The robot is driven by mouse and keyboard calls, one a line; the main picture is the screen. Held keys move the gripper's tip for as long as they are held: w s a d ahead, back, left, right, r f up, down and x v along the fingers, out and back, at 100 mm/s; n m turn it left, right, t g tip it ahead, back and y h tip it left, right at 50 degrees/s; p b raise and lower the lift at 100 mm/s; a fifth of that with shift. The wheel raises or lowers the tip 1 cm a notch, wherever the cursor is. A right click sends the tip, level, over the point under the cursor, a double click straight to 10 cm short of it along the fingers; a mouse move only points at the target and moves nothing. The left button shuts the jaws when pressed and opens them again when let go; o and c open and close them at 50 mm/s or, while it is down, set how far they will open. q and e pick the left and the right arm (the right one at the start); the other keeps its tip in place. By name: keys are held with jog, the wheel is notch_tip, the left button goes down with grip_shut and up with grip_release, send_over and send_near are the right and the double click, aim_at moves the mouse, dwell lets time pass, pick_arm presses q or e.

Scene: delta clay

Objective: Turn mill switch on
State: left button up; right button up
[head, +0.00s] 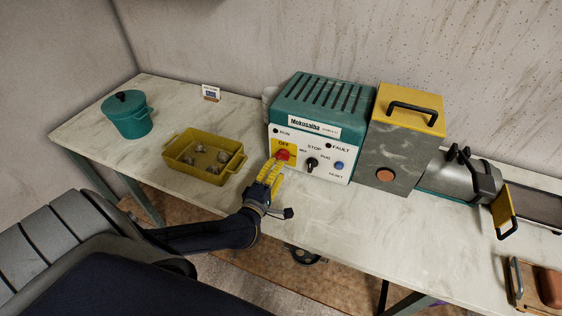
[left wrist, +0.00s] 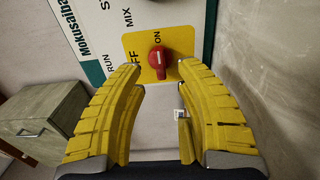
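The mill's control box (head: 302,118) has a teal vented top and a white front panel marked Mokusaiba. A red rotary knob (head: 282,155) sits on a yellow plate marked OFF on the panel's left side. In the left wrist view the gripper (left wrist: 160,70) is open, with a fingertip on either side of the knob; contact cannot be told. My right gripper is not in view.
A black selector (head: 311,163) and a blue button (head: 339,165) are right of the knob. A grey box with a yellow top (head: 410,105) stands beside the control box. A yellow tray (head: 180,162) with several lumps and a teal pot (head: 128,118) are left on the marble-topped table (head: 90,130).

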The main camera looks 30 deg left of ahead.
pick_arm(q)
jog(key=s, duration=0.4)
jog(key=s+d, duration=0.1)
jog(key=s, duration=0.1)
jog(key=shift+s, duration=0.2)
